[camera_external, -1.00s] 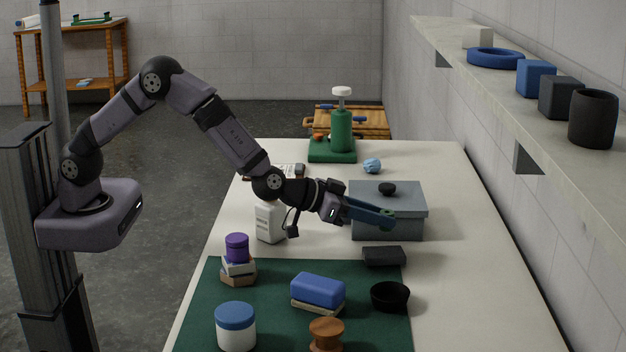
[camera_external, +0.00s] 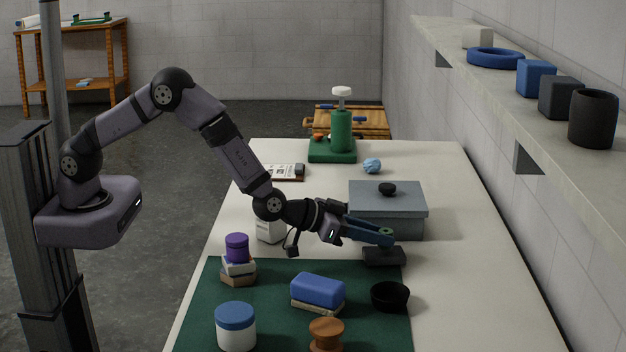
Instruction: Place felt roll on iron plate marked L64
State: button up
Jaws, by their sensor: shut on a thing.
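A small gap seems to remain between fingertips and plate.
A grey lidded box (camera_external: 408,205) stands right behind my gripper. A black bowl (camera_external: 390,296) and a blue block (camera_external: 318,290) are in front, on the green mat (camera_external: 270,318). The table's right side is clear.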

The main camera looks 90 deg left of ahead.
jog(key=shift+f+b, duration=0.3)
jog(key=shift+f, duration=0.1)
jog(key=shift+f, duration=0.15)
jog(key=o, duration=1)
jog(key=shift+r+p, duration=0.4)
jog(key=shift+r, duration=0.15)
jog(key=shift+s+r, duration=0.15)
jog(key=shift+r, duration=0.05)
jog(key=shift+b+v, duration=1.05)
jog(key=shift+v, duration=2.5)
